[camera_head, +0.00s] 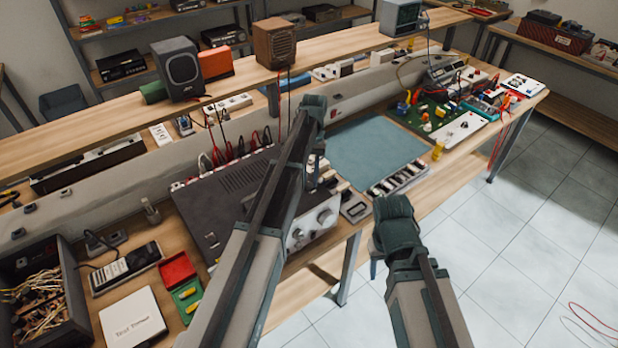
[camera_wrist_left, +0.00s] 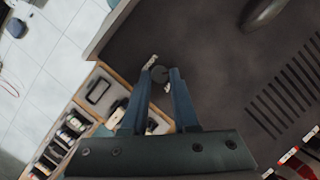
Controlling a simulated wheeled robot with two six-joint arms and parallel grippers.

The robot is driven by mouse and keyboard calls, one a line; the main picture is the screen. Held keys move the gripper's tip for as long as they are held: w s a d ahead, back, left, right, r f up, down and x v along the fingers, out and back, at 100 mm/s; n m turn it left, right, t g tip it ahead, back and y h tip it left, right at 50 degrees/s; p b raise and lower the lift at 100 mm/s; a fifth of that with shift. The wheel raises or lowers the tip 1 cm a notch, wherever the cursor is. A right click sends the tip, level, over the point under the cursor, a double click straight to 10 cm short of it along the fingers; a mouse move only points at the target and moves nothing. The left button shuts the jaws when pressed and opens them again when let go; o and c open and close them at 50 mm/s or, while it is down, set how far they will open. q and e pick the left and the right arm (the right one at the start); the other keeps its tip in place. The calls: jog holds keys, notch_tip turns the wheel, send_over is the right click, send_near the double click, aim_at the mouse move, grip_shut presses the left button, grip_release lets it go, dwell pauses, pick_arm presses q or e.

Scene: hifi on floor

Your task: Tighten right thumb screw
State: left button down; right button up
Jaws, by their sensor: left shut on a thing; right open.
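The dark hi-fi unit (camera_head: 238,180) stands on the workbench, its silver front with knobs facing me. It also shows in the left wrist view (camera_wrist_left: 215,60) as a dark lid with vent slots. My left gripper (camera_head: 314,178) is over the unit's right end, partly hidden by my own arm. In the left wrist view, my left gripper (camera_wrist_left: 161,78) has its two fingers on either side of a small round dark thumb screw (camera_wrist_left: 159,73) near the lid's edge and is shut on it. My right gripper (camera_head: 392,212) is open, in front of the bench edge, apart from the unit.
A blue-grey mat (camera_head: 376,150) lies right of the unit, with a tray of small parts (camera_head: 400,178) before it. Cables (camera_head: 240,140) rise behind the unit. An open box of wires (camera_head: 40,295) stands left.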

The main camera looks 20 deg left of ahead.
pick_arm(q)
jog(key=m, duration=0.2)
jog(key=m+y, duration=0.2)
jog(key=m, duration=0.1)
jog(key=shift+d+m, duration=0.3)
jog(key=m+y, duration=0.1)
jog(key=m, duration=0.1)
jog(key=m+t+y, duration=0.1)
jog(key=m, duration=0.2)
jog(key=shift+s+d+m, duration=0.2)
jog(key=shift+m, duration=0.1)
jog(key=shift+t, duration=0.3)
jog(key=c, duration=0.7)
grip_release()
jog(key=p+v, duration=1.2)
jog(key=v, duration=0.2)
jog(key=shift+p, duration=0.3)
